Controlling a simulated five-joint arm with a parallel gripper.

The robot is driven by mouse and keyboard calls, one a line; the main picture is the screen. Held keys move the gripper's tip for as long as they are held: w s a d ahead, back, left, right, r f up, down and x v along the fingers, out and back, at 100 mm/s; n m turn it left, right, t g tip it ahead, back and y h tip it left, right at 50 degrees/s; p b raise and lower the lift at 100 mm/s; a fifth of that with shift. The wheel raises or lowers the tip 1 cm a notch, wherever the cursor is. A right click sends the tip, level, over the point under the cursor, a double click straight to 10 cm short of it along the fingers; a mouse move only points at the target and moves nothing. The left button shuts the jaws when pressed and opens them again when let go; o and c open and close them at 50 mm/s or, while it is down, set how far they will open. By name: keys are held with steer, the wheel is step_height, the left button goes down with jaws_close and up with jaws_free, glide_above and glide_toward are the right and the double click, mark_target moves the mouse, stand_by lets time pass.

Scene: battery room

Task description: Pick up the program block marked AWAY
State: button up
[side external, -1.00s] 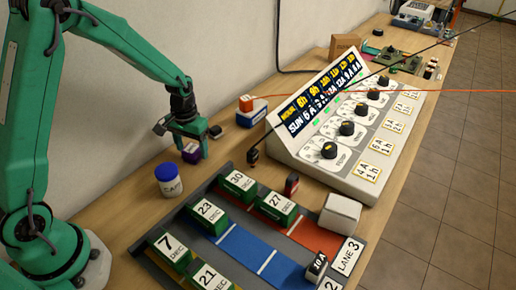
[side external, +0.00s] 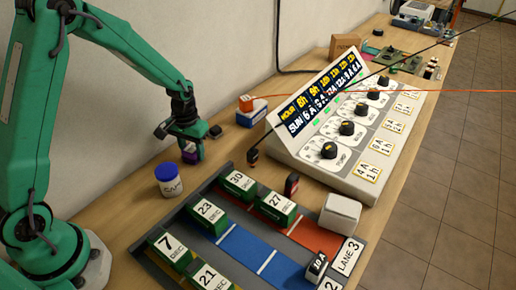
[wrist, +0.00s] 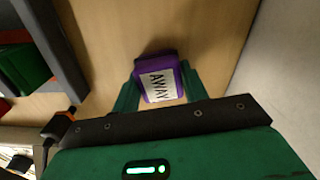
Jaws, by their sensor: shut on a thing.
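The purple program block (side external: 192,157) is between the fingers of my gripper (side external: 187,150), near the wall side of the wooden bench. In the wrist view the block (wrist: 158,80) shows a white label reading AWAY, with a green finger touching each side. My gripper (wrist: 158,88) is shut on it. The side view does not clearly show whether the block still touches the bench.
A white jar with a blue lid (side external: 170,180) stands close in front. A tray with lanes (side external: 240,232) holds several green blocks. The sloped control panel (side external: 335,130) stands to the right. A blue-and-white box (side external: 252,115) sits behind.

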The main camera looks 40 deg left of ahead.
mark_target(192, 148)
steer(key=shift+r, duration=0.85)
step_height(192, 148, up, 2)
steer(key=shift+r, duration=0.1)
steer(key=s+d+r, duration=0.1)
steer(key=d+r, duration=0.1)
steer(key=d, duration=0.1)
steer(key=s+d+r, duration=0.2)
steer(key=d, duration=0.2)
steer(key=s+d+r, duration=0.2)
steer(key=d+r, duration=0.1)
steer(key=shift+d, duration=0.3)
steer(key=shift+d, duration=0.1)
